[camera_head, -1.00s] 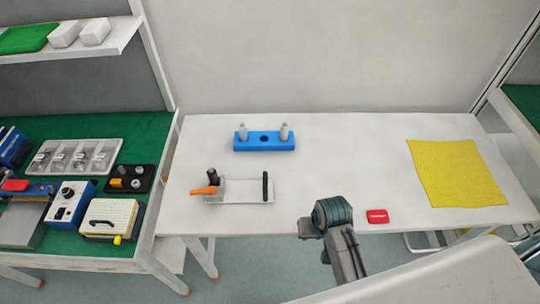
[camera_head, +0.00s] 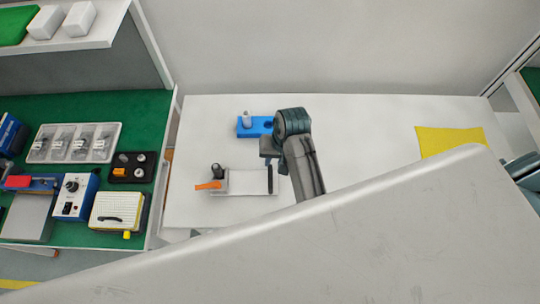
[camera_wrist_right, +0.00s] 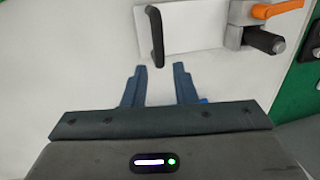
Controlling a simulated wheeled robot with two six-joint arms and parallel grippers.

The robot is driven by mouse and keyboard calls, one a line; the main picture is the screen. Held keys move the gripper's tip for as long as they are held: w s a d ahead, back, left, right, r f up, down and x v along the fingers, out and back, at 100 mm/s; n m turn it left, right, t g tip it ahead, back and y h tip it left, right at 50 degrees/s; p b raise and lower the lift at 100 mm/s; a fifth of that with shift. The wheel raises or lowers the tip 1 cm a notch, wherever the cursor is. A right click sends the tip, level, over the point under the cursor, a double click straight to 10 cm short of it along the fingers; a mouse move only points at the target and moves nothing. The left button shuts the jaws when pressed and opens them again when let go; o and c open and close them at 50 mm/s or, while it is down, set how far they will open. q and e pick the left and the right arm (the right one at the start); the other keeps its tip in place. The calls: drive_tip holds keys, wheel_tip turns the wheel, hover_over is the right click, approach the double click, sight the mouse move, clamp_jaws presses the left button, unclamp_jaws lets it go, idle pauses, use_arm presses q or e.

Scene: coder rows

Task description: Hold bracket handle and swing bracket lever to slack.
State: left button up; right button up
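The bracket is a pale plate (camera_head: 247,181) on the white table, with a black upright handle (camera_head: 270,180) at its right end. Its orange lever (camera_head: 208,185) points left from the clamp at the left end, beside a black knob (camera_head: 217,170). In the right wrist view the handle (camera_wrist_right: 155,35) stands just beyond my fingertips, and the orange lever (camera_wrist_right: 277,8) is at top right. My right gripper (camera_wrist_right: 159,78) is open and empty. In the head view it (camera_head: 267,148) is just above the handle's end of the bracket. My left gripper is not in view.
A blue block (camera_head: 258,125) with a grey pin stands behind the bracket, partly hidden by my right arm. A yellow cloth (camera_head: 450,141) lies at the right. A green-topped bench (camera_head: 105,105) with a tray and devices stands left. The table between holds free room.

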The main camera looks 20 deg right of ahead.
sight(271, 173)
drive_tip(key=f, duration=0.2)
drive_tip(key=s+a+f+p, duration=0.1)
drive_tip(key=shift+f, duration=0.35)
drive_tip(key=f, duration=0.3)
drive_tip(key=w+f+p, duration=0.1)
drive_tip(key=f, duration=0.1)
drive_tip(key=shift+a+f, duration=0.1)
drive_tip(key=shift+a, duration=0.25)
drive_tip(key=shift+s+a+f, duration=0.1)
drive_tip(key=shift+s+f, duration=0.05)
drive_tip(key=shift+f, duration=0.2)
clamp_jaws()
